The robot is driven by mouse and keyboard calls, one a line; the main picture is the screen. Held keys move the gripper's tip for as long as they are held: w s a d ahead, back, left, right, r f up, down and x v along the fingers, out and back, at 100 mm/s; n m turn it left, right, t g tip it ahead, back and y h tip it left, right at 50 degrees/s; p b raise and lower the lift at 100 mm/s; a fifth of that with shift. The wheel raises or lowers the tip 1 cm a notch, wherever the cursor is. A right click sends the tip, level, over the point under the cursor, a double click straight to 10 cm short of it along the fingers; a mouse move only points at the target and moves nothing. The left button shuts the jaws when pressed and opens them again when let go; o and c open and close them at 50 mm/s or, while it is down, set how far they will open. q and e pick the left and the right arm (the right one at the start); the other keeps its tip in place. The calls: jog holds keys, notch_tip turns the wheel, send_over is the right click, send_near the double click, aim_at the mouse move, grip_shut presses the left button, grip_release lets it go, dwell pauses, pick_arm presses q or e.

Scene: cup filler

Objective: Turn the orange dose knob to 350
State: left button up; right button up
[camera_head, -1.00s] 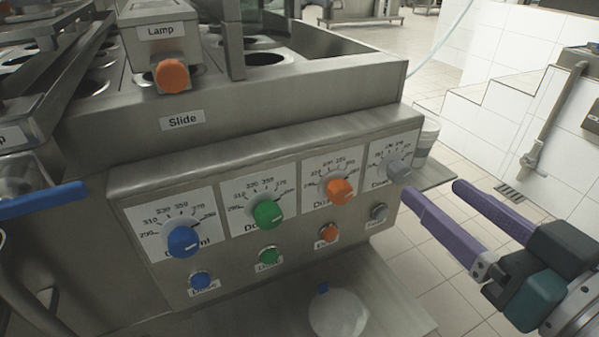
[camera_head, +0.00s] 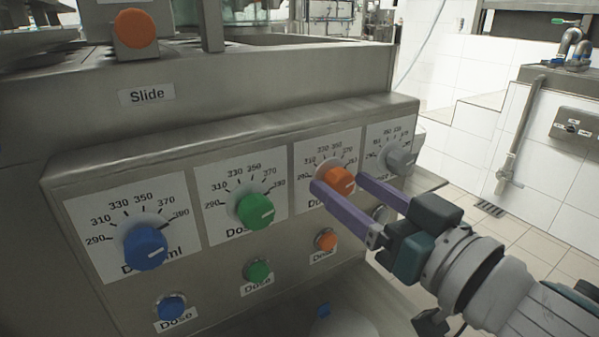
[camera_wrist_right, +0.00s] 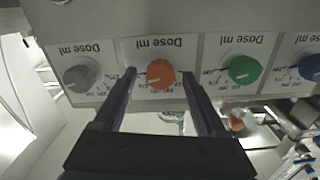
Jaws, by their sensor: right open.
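The orange dose knob (camera_head: 340,180) sits on the front panel, third dial from the left, on a white scale plate. Its white mark points to the right, towards the high end of the scale; the exact reading is hard to make out. My right gripper (camera_head: 339,181) is open, with one purple finger on each side of the orange knob. The right wrist view shows the knob (camera_wrist_right: 160,74), upside down, between the two fingertips (camera_wrist_right: 158,76), with gaps on both sides. The left finger covers part of the scale in the head view. My left gripper is not in view.
Blue (camera_head: 146,248), green (camera_head: 255,209) and grey (camera_head: 400,158) dose knobs share the panel; the grey one is close to my right finger. An orange button (camera_head: 326,240) lies below the orange knob. Free floor is at the right.

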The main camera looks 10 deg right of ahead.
jog(key=shift+w+a, duration=0.15)
jog(key=shift+w, duration=0.2)
grip_shut()
dwell(0.4)
